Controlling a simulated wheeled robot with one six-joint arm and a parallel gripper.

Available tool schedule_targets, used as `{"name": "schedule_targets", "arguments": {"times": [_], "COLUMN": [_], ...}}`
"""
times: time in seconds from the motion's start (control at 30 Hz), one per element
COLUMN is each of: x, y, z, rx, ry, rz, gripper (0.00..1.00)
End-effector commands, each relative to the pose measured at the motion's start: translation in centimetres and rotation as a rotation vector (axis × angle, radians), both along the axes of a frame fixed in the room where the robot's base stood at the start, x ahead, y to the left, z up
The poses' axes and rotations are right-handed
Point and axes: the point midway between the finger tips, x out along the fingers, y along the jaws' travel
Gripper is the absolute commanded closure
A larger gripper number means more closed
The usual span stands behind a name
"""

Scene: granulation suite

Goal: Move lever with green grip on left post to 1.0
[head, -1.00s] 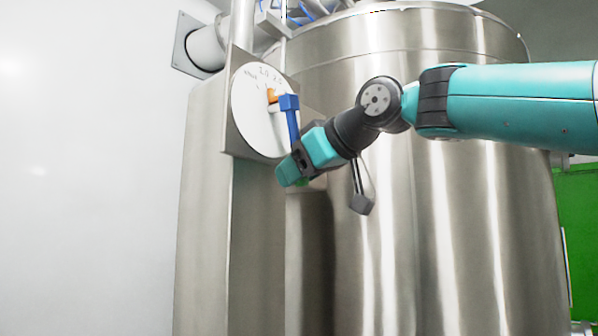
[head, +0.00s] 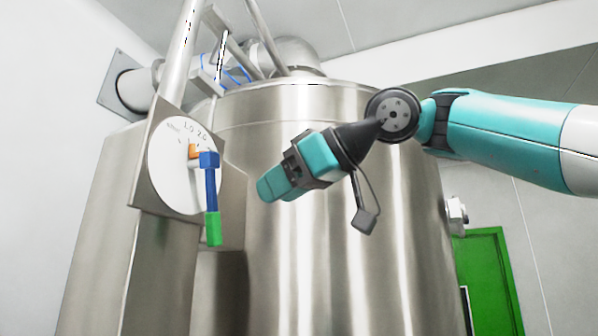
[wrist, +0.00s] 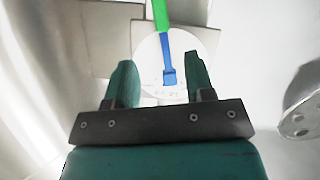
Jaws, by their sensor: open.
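The lever has a blue arm (head: 211,188) and a green grip (head: 214,229). It hangs almost straight down from a white round dial (head: 172,180) on a metal plate. An orange piece (head: 194,151) sits at the hub, below the marks 1.0 and 2.0; the exact reading is unclear. My gripper (head: 266,190) is open and empty, to the right of the lever and apart from it. In the wrist view, the blue arm (wrist: 168,55) and green grip (wrist: 161,14) appear beyond and between the open fingers of my gripper (wrist: 160,80), with the dial upside down.
A large steel vessel (head: 330,240) stands behind my arm. A slanted pipe (head: 181,52) rises above the dial plate (head: 145,190). A green door (head: 487,270) is at the right.

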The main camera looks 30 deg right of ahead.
Motion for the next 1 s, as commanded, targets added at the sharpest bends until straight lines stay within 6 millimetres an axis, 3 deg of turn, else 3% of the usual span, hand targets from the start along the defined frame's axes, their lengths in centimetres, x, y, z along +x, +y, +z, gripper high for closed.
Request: {"name": "schedule_targets", "arguments": {"times": [0.3,1.0], "x": [-2.3,-2.3], "y": [-1.6,-1.6], "z": [1.2,0.6], "rx": [0.0,0.007], "ry": [0.0,0.014], "rz": [-0.001,0.004], "gripper": [0.51,0.51]}}
